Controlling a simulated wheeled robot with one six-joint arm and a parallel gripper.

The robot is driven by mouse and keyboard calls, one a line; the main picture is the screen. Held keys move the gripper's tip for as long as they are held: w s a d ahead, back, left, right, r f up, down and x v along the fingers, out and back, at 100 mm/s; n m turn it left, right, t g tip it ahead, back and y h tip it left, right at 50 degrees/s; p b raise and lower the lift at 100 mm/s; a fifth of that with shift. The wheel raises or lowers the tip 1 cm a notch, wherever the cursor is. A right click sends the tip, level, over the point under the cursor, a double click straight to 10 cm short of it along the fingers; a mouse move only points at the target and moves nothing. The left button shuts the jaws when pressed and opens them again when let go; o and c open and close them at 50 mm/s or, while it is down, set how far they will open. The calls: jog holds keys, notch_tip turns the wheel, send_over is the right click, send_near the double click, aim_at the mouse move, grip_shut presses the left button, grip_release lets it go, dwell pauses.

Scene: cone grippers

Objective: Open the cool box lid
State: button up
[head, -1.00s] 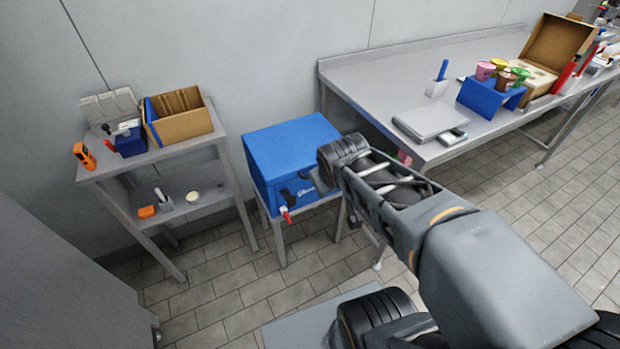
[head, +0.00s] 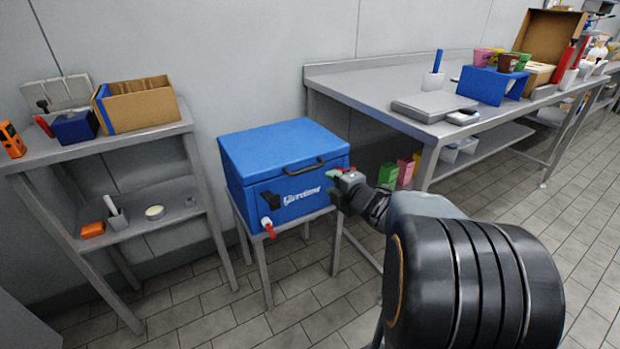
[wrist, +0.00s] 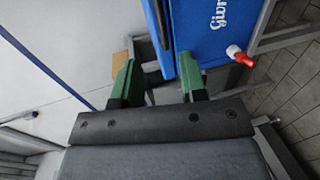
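The blue cool box (head: 285,183) stands on a small grey stand in the head view, with its lid (head: 280,147) down. A dark handle (head: 304,167) is on the lid's front edge, and a dark latch (head: 270,201) and a red and white tap (head: 268,227) are on the front. My gripper (head: 338,178) is at the box's right front corner, below the lid edge; I cannot tell whether it touches. In the wrist view, my gripper's two green fingers (wrist: 158,78) are spread apart with nothing between them, and the box's blue front (wrist: 205,30) is just beyond.
A grey shelf (head: 160,205) with a cardboard box (head: 145,108) stands to the left. A long steel table (head: 365,85) with a scale (head: 433,106) and a blue cup holder (head: 490,86) is to the right. The wall is close behind the cool box.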

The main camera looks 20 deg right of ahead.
aim_at(310, 169)
jog(key=b+x, duration=0.3)
jog(key=x, duration=1)
jog(key=shift+a, duration=0.15)
grip_shut()
